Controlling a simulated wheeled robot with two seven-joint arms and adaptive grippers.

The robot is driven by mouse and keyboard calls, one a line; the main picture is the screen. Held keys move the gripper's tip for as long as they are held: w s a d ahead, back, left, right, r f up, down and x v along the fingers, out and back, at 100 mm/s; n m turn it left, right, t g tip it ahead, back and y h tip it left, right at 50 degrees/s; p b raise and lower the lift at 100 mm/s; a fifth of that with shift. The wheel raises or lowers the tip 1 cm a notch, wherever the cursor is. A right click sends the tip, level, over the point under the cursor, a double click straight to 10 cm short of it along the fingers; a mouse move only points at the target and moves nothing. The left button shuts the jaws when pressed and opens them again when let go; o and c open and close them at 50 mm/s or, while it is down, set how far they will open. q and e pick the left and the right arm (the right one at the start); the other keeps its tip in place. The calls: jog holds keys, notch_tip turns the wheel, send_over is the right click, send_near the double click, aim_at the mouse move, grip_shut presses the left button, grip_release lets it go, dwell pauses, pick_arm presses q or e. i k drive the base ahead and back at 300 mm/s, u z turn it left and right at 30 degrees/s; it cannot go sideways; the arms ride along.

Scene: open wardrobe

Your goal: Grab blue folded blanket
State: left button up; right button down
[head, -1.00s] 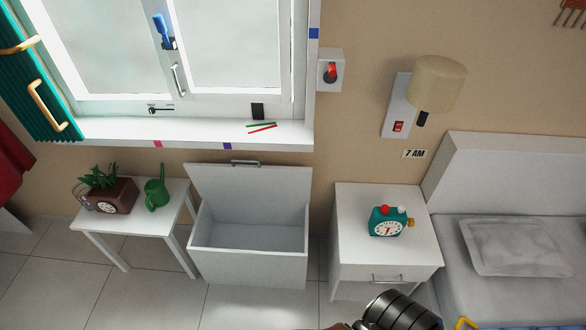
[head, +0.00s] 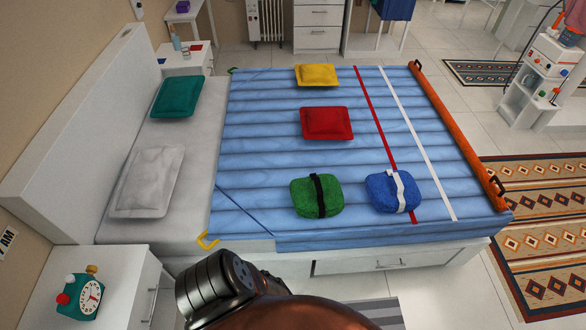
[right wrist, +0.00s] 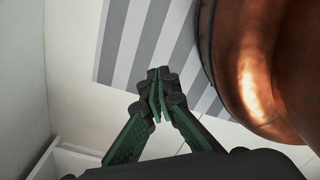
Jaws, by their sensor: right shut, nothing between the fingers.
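The blue folded blanket (head: 392,192), tied with a white band, lies on the near right part of the bed's blue quilted cover (head: 270,150). A green folded bundle (head: 316,196) with a black band lies just to its left. My right gripper (right wrist: 157,88) shows in the right wrist view, its fingers closed together with nothing between them. It is over the floor and a grey striped mat, apart from the blanket. In the head view only my arm shows at the bottom, and the right gripper's fingers are hidden. My left gripper is out of view.
Red (head: 327,123) and yellow (head: 317,75) cushions lie farther back on the cover. Green (head: 178,97) and grey (head: 147,181) pillows lie at the headboard. A nightstand with a clock (head: 79,297) stands at lower left. An orange roll (head: 459,135) runs along the bed's right end.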

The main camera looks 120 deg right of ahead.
aim_at(389, 192)
jog(key=z, duration=4.95)
